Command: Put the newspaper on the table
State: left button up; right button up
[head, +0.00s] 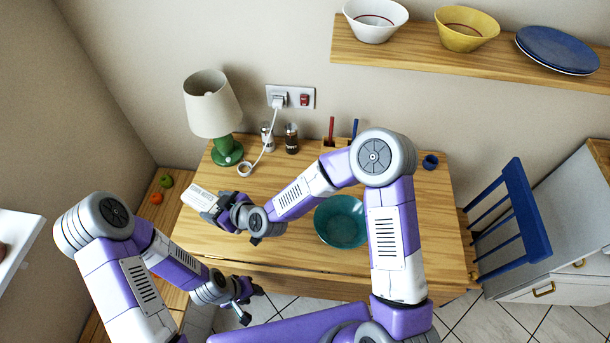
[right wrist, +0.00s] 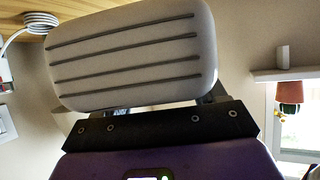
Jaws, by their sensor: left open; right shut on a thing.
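The newspaper (head: 199,196) looks like a pale, rounded flat block with dark lines across it. It fills much of the right wrist view (right wrist: 135,55). My right gripper (head: 215,211) is shut on it and holds it near the left edge of the wooden table (head: 285,263), in front of the lamp. The head view does not show clearly how high it is above the tabletop. My left gripper (head: 249,301) is open and empty, low in front of the table's front edge.
A green lamp (head: 226,149) stands at the table's back left, with a white cord, two shakers (head: 291,139) and an outlet behind. A teal bowl (head: 341,222) sits mid-table. A blue chair (head: 515,215) is at the right. Fruit (head: 166,181) lies on the left bench.

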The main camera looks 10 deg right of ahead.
jog(key=shift+a, duration=0.15)
jog(key=shift+s+f, duration=0.2)
jog(key=shift+f, duration=0.1)
notch_tip(320, 180, down, 9)
jog(key=b, duration=0.2)
jog(key=shift+w+f+b, duration=0.15)
jog(key=shift+f+b, duration=0.05)
jog(key=shift+b, duration=0.2)
jog(key=shift+r, duration=0.1)
jog(key=shift+f, duration=0.2)
jog(key=o, duration=1.1)
